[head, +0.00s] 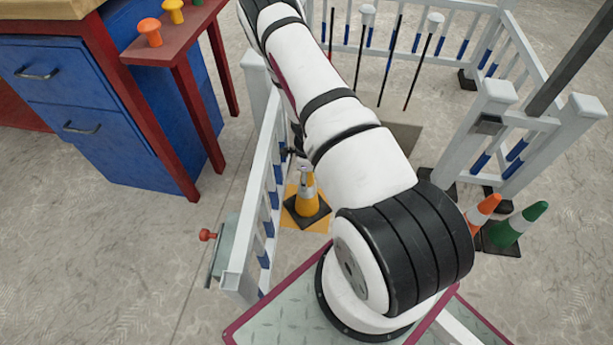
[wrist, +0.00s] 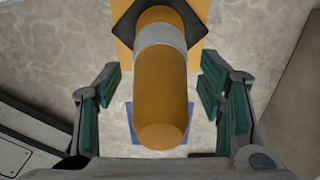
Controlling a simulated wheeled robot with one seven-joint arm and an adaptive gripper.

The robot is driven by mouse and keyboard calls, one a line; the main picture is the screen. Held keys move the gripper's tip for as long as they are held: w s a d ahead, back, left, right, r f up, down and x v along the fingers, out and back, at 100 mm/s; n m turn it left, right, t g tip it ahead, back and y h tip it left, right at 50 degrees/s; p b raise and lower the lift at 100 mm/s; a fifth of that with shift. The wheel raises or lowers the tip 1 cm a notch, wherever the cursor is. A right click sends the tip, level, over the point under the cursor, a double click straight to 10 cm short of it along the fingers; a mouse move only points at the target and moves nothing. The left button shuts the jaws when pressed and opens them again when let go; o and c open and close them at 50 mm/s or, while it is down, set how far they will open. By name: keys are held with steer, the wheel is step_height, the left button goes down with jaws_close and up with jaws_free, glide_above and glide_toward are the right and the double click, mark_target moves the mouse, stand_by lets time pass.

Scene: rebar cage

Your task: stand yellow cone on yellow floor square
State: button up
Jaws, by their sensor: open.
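The yellow cone (head: 308,198), with a pale band and a black base, stands upright on the yellow floor square (head: 290,219). The base looks turned at an angle to the square, whose corners show around it. In the wrist view the cone (wrist: 162,95) points its rounded tip toward me, and the yellow square (wrist: 124,52) shows behind its base. My gripper (wrist: 163,88) is open, with one finger on each side of the cone and gaps between. In the head view my gripper (head: 297,153) is small and partly hidden by my arm, near the cone's top.
A white fence with blue-sleeved bars (head: 268,190) runs close left of the cone. An orange cone (head: 482,212) and a green cone (head: 520,225) stand at right. A blue floor square (wrist: 131,109) shows in the wrist view. A red table (head: 180,50) is at left.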

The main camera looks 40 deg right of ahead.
step_height(320, 180, up, 12)
steer(key=p, duration=0.5)
stand_by(0.4)
